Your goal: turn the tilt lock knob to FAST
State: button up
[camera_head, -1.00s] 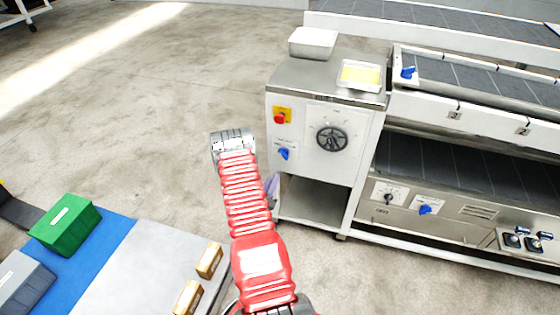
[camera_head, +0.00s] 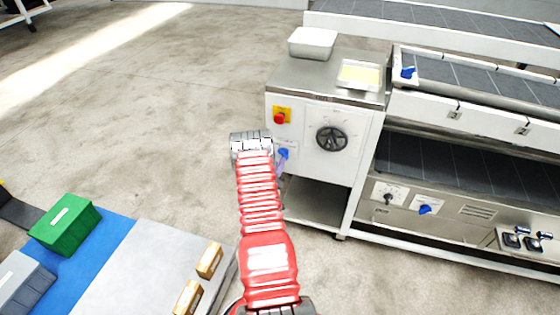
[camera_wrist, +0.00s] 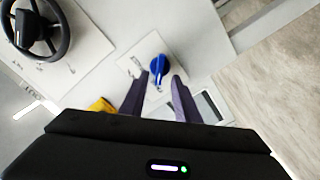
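A blue knob (camera_head: 284,153) is on the white front panel of the machine, below the red stop button. It also shows in the wrist view (camera_wrist: 157,70), on a small pale label plate whose lettering I cannot read. My gripper (camera_wrist: 160,77) is open, its two dark fingers apart, with the knob showing between the fingertips. I cannot tell whether they touch it. In the head view my gripper (camera_head: 281,163) is just below the knob, partly hidden by my wrist. Similar blue knobs sit on the lower panel (camera_head: 425,209) and by the upper belt (camera_head: 408,73).
A black handwheel (camera_head: 331,138) is right of the knob. The red stop button (camera_head: 280,117) on its yellow plate is above. A tray (camera_head: 359,75) and white bin (camera_head: 312,43) stand on top. Boxes (camera_head: 209,260) lie on a table at lower left. Floor left of the machine is clear.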

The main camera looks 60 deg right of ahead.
aim_at(283, 154)
jog(key=shift+w+d, duration=0.15)
jog(key=shift+d, duration=0.8)
jog(key=shift+w+d, duration=0.1)
jog(key=shift+d, duration=0.8)
